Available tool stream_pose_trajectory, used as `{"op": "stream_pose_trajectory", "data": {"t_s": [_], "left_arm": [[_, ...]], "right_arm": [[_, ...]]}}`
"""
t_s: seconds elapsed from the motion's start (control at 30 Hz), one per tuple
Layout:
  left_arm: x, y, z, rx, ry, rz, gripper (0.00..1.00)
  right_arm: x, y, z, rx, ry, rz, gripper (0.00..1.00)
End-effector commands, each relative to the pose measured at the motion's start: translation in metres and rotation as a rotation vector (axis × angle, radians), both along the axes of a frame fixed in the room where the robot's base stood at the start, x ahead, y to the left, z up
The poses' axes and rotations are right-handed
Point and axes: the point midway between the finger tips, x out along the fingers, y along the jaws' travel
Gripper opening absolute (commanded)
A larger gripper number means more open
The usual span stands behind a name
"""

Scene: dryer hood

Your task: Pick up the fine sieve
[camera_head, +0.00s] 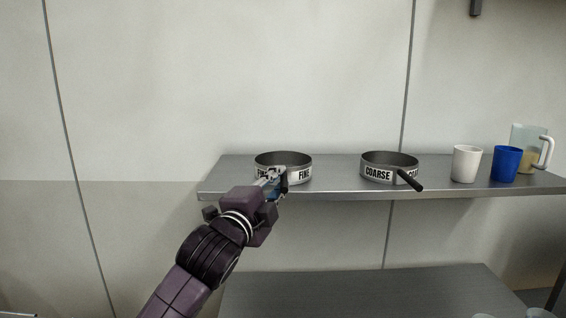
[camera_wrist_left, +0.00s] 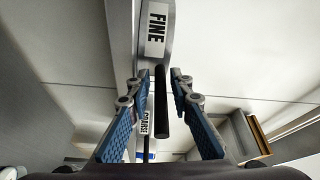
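The fine sieve (camera_head: 305,174) is a round dark pan with white FINE labels, resting on the steel shelf. Its label also shows at the top of the left wrist view (camera_wrist_left: 157,30). Its black handle (camera_wrist_left: 161,100) points toward my left gripper and lies between the fingers. My left gripper (camera_head: 278,175) is at the sieve's front and hides part of it and its handle in the head view. In the wrist view the blue-padded fingers (camera_wrist_left: 160,76) are spread, with visible space beside the handle. My right gripper is not in view.
The coarse sieve (camera_head: 380,174) stands to the right on the same shelf (camera_head: 336,183), its black handle jutting over the front edge. Further right are a white cup (camera_head: 466,164), a blue cup (camera_head: 506,164) and a clear pitcher (camera_head: 529,140). A lower grey surface (camera_head: 370,292) lies below.

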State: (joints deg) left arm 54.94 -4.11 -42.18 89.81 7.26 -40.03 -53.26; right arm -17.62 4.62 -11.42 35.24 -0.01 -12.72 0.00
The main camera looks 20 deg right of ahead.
Motion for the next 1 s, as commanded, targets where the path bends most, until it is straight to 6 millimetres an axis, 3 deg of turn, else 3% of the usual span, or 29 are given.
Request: {"op": "stream_pose_trajectory", "data": {"t_s": [0.23, 0.4, 0.6, 1.0], "left_arm": [[0.01, -0.008, 0.0, 0.0, 0.0, 0.0, 0.2], [0.009, -0.007, 0.0, 0.0, 0.0, 0.0, 0.19], [0.009, -0.007, 0.0, 0.0, 0.0, 0.0, 0.0], [0.008, -0.008, 0.003, -0.002, -0.005, -0.002, 0.0]], "right_arm": [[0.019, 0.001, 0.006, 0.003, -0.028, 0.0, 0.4], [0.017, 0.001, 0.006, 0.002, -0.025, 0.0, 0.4], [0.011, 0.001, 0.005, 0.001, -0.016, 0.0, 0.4], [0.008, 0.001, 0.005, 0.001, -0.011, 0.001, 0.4]]}}
